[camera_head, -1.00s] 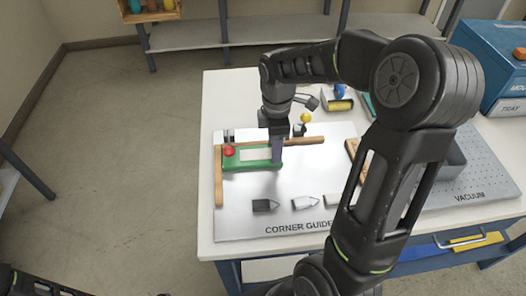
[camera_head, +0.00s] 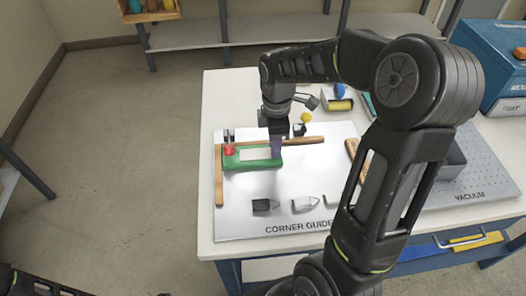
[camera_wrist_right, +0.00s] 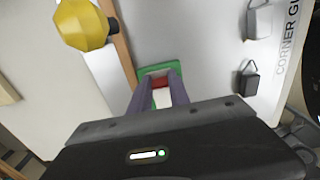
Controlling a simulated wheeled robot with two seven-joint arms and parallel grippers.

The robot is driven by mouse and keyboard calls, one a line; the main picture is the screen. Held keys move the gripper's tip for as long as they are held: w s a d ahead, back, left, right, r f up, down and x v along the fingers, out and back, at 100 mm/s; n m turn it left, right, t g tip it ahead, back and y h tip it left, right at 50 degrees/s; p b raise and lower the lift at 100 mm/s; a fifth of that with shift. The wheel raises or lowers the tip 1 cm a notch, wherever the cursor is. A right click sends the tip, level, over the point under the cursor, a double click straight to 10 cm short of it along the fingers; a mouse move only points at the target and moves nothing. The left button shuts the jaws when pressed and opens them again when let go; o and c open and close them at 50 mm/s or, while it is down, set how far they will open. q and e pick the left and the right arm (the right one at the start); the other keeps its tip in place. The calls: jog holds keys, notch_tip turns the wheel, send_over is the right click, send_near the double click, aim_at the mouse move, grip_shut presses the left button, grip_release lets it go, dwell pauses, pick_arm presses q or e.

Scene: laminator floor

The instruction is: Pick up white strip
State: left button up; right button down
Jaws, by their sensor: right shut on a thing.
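A flat green block (camera_head: 235,163) lies by the corner of the wooden rails on the metal plate. It has a white strip (camera_head: 258,154) on top and a red knob (camera_head: 229,150) at its left end. My right gripper (camera_head: 277,155) is at the block's right end, fingers pointing down, and is shut on it. In the right wrist view the fingers (camera_wrist_right: 160,95) flank the white strip (camera_wrist_right: 161,98), with the red knob (camera_wrist_right: 159,82) beyond. The finger contact is partly hidden.
The metal plate (camera_head: 240,222) is marked CORNER GUIDE. Dark and light pointed pieces (camera_head: 265,205) lie at its front. A grey vacuum plate (camera_head: 485,175) and blue machine (camera_head: 490,60) are at the right.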

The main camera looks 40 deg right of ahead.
notch_tip(320, 180, up, 10)
jog(key=shift+b, duration=0.35)
dwell(0.4)
jog(key=shift+r, duration=0.15)
dwell(0.5)
jog(key=shift+r+p, duration=2.15)
jog(key=shift+r, duration=0.25)
jog(key=shift+f, duration=0.1)
